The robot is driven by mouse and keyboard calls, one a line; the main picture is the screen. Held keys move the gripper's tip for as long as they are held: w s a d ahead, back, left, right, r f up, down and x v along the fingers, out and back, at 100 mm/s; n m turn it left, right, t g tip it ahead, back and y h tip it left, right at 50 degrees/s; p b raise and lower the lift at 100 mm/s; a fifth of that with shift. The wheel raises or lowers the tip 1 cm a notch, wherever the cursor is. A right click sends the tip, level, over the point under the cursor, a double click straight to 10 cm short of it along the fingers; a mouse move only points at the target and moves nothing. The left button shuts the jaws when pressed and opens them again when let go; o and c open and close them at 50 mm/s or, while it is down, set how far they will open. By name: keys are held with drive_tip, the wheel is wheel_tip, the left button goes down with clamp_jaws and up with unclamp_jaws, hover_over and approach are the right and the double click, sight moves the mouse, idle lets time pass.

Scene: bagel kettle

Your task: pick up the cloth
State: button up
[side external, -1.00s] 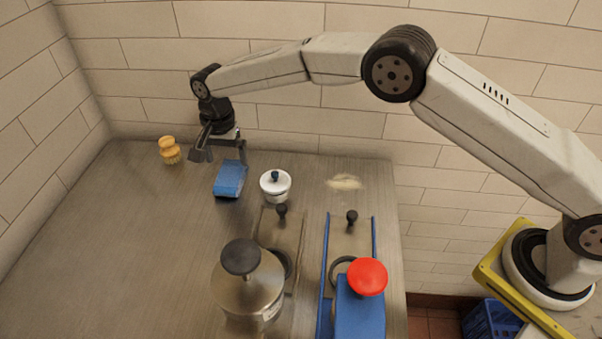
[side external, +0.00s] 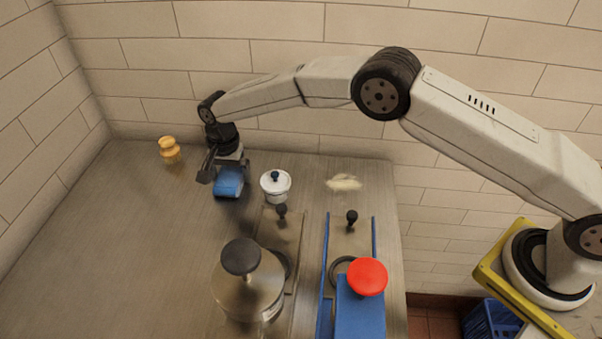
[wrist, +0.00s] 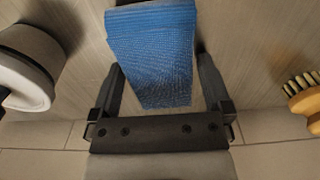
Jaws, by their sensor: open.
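The blue folded cloth (side external: 229,183) lies on the metal counter near the back wall, between the brush and the small white pot. My gripper (side external: 229,176) is lowered over it and partly hides it in the side view. In the wrist view the cloth (wrist: 152,60) has a woven texture, and its near end lies between the two spread fingers of my gripper (wrist: 158,75). The fingers are open, one on each side. I cannot tell whether either finger touches the cloth.
A white lidded pot (side external: 275,186) stands close right of the cloth. A wooden brush (side external: 169,150) is to the left. A steel kettle (side external: 248,285) and a blue fixture with a red knob (side external: 367,277) stand at the front. The counter's left side (side external: 110,240) is clear.

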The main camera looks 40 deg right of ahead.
sight(231, 173)
idle(0.3)
drive_tip(key=c, duration=0.9)
drive_tip(key=shift+c, duration=0.2)
drive_tip(key=shift+r, duration=0.1)
drive_tip(key=shift+r, duration=1.3)
drive_tip(key=shift+s+r, duration=0.1)
drive_tip(key=shift+r, duration=0.25)
drive_tip(key=s+d+r, duration=0.1)
drive_tip(key=s+r, duration=0.2)
drive_tip(key=s+d+r, duration=0.1)
drive_tip(key=s+r, duration=0.1)
drive_tip(key=s, duration=0.2)
drive_tip(key=s+d+r, duration=0.2)
drive_tip(key=s+r, duration=0.1)
drive_tip(key=s, duration=0.1)
drive_tip(key=shift+r, duration=0.3)
drive_tip(key=shift+s+d+r, duration=0.15)
drive_tip(key=shift+s+r, duration=0.1)
drive_tip(key=shift+s, duration=0.25)
drive_tip(key=shift+s+d+r, duration=0.15)
drive_tip(key=shift+s+r, duration=0.1)
drive_tip(key=shift+s, duration=0.25)
